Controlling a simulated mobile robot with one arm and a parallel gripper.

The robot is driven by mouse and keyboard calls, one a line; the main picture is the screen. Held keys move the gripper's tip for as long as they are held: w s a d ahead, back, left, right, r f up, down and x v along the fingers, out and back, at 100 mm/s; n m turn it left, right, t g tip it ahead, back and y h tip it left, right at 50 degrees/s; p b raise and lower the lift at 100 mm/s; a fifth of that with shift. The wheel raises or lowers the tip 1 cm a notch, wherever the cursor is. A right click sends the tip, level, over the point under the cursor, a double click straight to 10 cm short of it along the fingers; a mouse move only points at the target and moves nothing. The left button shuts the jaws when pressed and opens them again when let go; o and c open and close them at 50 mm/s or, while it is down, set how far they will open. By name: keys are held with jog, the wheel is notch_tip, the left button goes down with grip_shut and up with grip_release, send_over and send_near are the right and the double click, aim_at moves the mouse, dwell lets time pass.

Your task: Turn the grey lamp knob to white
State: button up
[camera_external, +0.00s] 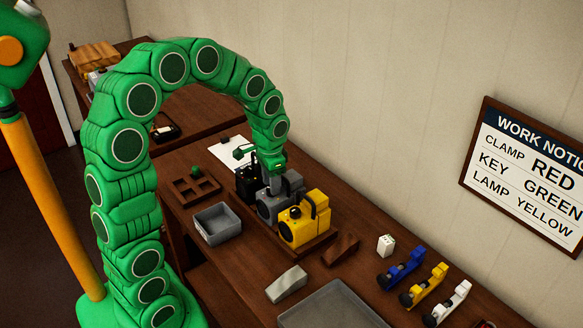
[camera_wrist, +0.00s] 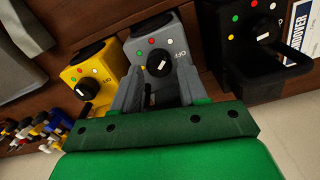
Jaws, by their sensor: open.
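The grey lamp (camera_external: 268,210) stands between the yellow and black lamps on the bench. In the wrist view its grey face (camera_wrist: 180,70) carries a round black knob (camera_wrist: 158,63) with a white pointer mark. Several coloured dots arc around the knob, with a white dot (camera_wrist: 181,53) at the right and the word OFF below it. The exact dot the pointer faces is hard to tell. My gripper (camera_wrist: 160,90) is open, its two grey fingers spread on either side of the lamp face, just below the knob in the picture. In the external view my gripper (camera_external: 274,184) is over the grey lamp.
The yellow lamp (camera_wrist: 88,70) and black lamp (camera_wrist: 245,45) stand close on either side. A grey bin (camera_external: 216,224), a white die-like block (camera_external: 385,244) and coloured clamps (camera_external: 425,286) lie along the bench. A notice (camera_external: 530,168) on the wall reads LAMP YELLOW.

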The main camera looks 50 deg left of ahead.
notch_tip(320, 180, up, 6)
jog(key=shift+r, duration=0.2)
jog(key=shift+s, duration=0.1)
